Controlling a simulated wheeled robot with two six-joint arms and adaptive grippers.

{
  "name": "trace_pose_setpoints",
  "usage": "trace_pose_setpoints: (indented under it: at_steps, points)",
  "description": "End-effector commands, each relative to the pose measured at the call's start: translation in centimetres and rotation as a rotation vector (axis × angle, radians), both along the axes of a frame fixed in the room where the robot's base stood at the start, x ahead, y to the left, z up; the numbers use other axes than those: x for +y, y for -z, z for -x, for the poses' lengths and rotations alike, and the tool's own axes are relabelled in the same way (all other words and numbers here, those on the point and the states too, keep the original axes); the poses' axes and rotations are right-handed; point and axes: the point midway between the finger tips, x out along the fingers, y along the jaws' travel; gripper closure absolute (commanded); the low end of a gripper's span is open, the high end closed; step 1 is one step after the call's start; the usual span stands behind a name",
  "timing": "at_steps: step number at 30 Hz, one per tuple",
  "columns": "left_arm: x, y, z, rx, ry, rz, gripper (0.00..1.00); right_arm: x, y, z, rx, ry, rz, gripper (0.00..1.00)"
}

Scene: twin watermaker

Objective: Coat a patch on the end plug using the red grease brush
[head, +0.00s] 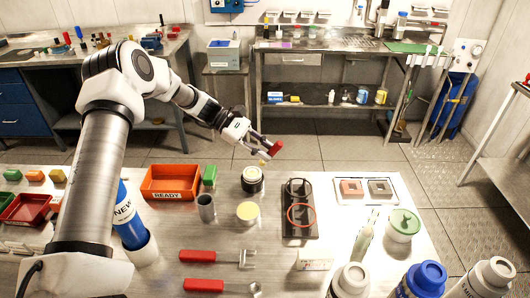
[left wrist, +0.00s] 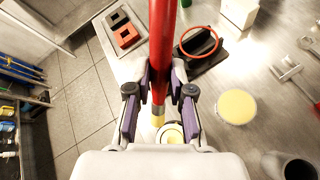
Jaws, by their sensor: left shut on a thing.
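My left gripper (head: 266,147) is shut on the red grease brush (head: 277,147). In the left wrist view the brush's red handle (left wrist: 163,45) runs between the fingers (left wrist: 160,92), with a metal collar and yellowish bristles pointing down. A dark round piece with a pale top, which looks like the end plug (head: 252,180), stands on the table below the bristles. It shows partly behind the bristles in the left wrist view (left wrist: 174,136). The bristles appear above it; contact is not clear. A round dish of yellow grease (head: 248,212) is nearer me. My right gripper is out of view.
An orange READY bin (head: 170,196), a green block (head: 209,175) and a grey cup (head: 206,208) stand left of the plug. A black holder with rings (head: 300,225) is right. Red-handled tools (head: 212,257) lie in front; bottles (head: 420,278) stand front right.

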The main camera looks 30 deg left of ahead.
Motion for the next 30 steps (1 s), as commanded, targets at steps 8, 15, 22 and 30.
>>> trace_pose_setpoints:
  at_steps: [8, 15, 22, 30]
  points:
    - [0.0, -2.5, 0.0, 0.0, 0.0, 0.001, 1.0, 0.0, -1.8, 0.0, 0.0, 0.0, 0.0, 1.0]
    - [0.0, -2.6, 0.0, 0.0, 0.0, 0.0, 1.0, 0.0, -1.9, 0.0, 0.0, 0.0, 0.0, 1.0]
    - [0.0, -5.1, 0.0, -0.001, 0.0, 0.0, 1.0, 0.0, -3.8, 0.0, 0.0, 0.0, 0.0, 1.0]
    - [0.0, -5.4, 0.0, 0.001, 0.0, 0.0, 1.0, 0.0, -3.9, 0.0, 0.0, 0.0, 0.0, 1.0]
